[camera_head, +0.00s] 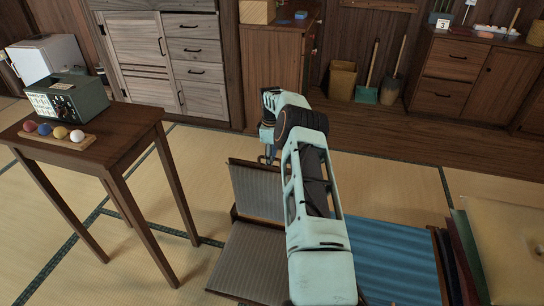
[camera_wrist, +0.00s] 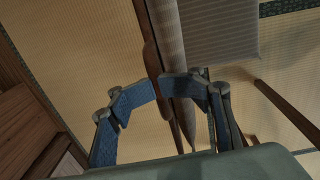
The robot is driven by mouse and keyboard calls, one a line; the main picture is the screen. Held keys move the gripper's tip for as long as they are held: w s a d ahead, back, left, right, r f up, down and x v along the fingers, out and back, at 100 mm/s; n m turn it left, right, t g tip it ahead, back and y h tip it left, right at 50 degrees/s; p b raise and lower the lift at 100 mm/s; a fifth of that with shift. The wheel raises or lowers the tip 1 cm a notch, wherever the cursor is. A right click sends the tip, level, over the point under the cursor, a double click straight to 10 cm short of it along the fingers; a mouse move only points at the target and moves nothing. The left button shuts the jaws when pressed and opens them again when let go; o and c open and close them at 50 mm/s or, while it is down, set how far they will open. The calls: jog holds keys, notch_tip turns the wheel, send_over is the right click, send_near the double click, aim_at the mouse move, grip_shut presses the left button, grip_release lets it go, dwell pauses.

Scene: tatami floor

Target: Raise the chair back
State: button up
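The chair is low, with grey cushions and a brown wooden frame. Its seat (camera_head: 250,262) lies low near the floor in the head view. Its back (camera_head: 258,192) is beyond the seat, leaning well away from upright. My gripper (camera_head: 269,157) is at the far edge of the back, partly hidden by my arm. In the wrist view the back's wooden edge (camera_wrist: 152,62) runs between the two blue fingertips (camera_wrist: 159,88), which come close together on either side of it. The gripper looks shut on that edge; contact is hard to see. A grey cushion (camera_wrist: 225,32) shows beyond.
A wooden table (camera_head: 115,122) with a green device (camera_head: 68,97) and several coloured balls stands at left. A blue ribbed mat (camera_head: 392,262) and stacked cushions (camera_head: 505,240) lie at right. Cabinets (camera_head: 165,55) line the back wall. Tatami is clear behind the chair.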

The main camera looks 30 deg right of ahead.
jog(key=shift+s+d, duration=0.15)
jog(key=shift+d, duration=0.1)
jog(key=shift+r, duration=0.3)
notch_tip(320, 180, up, 12)
jog(key=shift+s+a+f, duration=0.15)
jog(key=shift+a+f, duration=0.05)
jog(key=shift+a, duration=0.2)
